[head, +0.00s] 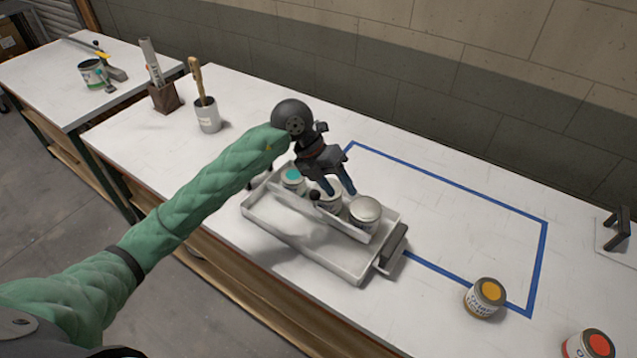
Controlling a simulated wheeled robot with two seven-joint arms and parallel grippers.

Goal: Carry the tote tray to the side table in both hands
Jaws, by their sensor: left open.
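The tote tray (298,240) is pale grey and sits on the white workbench, partly over the blue tape outline. Its back section holds several cans: a teal-topped can (293,178), a can partly hidden by my gripper (328,199) and a grey-lidded can (364,210). The front section looks empty. A grey handle (393,250) shows at the tray's right end; the left end is partly hidden by my arm. My left gripper (341,189) is open, pointing down over the cans. Whether it touches one, I cannot tell. My right gripper is out of view.
A separate side table (55,82) at the left holds a green-banded can (92,73) and tools. On the workbench stand a brush cup (207,114), a dark holder (165,97), a yellow-topped can (485,297) and a red-topped can (590,345). The taped area is mostly clear.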

